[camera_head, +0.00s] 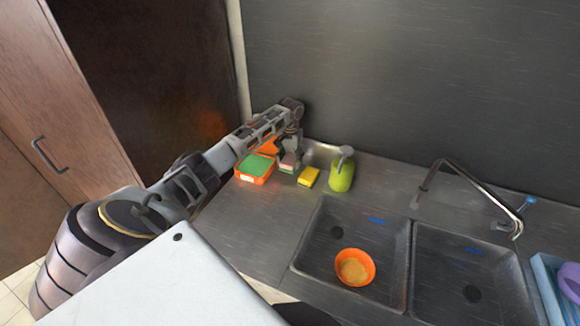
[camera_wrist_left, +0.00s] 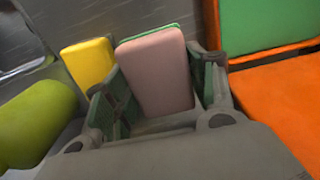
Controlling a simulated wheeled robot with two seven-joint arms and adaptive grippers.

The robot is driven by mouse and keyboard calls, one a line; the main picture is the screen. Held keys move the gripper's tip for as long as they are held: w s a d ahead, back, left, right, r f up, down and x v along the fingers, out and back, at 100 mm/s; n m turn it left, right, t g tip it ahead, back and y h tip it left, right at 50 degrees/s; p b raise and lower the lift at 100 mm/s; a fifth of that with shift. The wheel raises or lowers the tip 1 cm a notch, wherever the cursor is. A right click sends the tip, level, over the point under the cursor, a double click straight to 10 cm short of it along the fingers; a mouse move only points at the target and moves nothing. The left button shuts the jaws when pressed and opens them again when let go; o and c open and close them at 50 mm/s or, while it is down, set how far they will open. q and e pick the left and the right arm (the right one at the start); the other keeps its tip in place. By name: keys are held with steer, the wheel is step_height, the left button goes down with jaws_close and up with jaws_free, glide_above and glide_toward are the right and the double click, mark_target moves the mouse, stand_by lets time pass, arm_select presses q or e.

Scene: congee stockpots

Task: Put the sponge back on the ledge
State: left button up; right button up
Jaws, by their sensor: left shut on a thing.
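My left gripper (camera_head: 289,158) reaches down over the counter left of the sinks. It is shut on a pink sponge with a green layer (camera_wrist_left: 157,72), which stands between the two fingers in the left wrist view. In the head view the held sponge (camera_head: 288,163) shows small, partly covered by the gripper. I cannot tell whether it touches the steel ledge (camera_head: 330,152) behind or the counter below. A yellow sponge (camera_head: 308,177) lies just right of the gripper; it also shows in the left wrist view (camera_wrist_left: 88,64). My right gripper is out of view.
An orange tub with a green top (camera_head: 253,169) stands left of the gripper. A green soap bottle (camera_head: 342,172) stands to the right. Two sink basins follow, with an orange bowl (camera_head: 355,268) in the left one and a tap (camera_head: 470,178) behind. A blue rack (camera_head: 550,285) is far right.

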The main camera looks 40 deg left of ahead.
mark_target(290, 159)
arm_select(q)
steer(key=shift+f, duration=0.1)
steer(key=shift+f, duration=1.85)
steer(key=shift+f, duration=0.15)
steer(key=o, duration=0.7)
step_height(290, 159, up, 12)
steer(key=shift+r+b, duration=0.2)
steer(key=shift+b, duration=0.45)
